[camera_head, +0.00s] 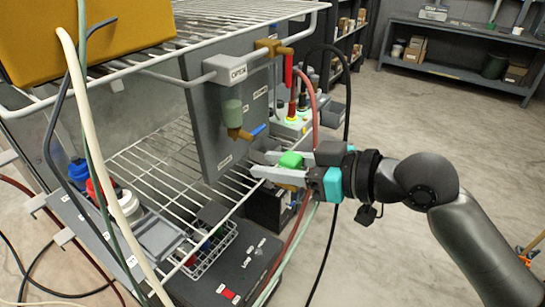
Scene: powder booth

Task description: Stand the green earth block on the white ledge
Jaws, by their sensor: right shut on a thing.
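The green earth block (291,160) is a small bright green piece between the fingers of my right gripper (263,164), which is shut on it. My right arm comes in from the right. The gripper's fingertips point left, by the right edge of the white wire shelf (160,167) and in front of the grey panel's lower right side. The wire shelf is the lower white surface and appears to be the white ledge. I cannot tell whether the block touches anything beneath it. My left gripper is out of view.
A grey panel (206,135) with a brass valve and pale green cup (232,112) stands over the shelf. A red hose (314,100) and a black cable run close behind the gripper. A wire basket (207,252) and blue and red caps sit lower left. Open floor lies right.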

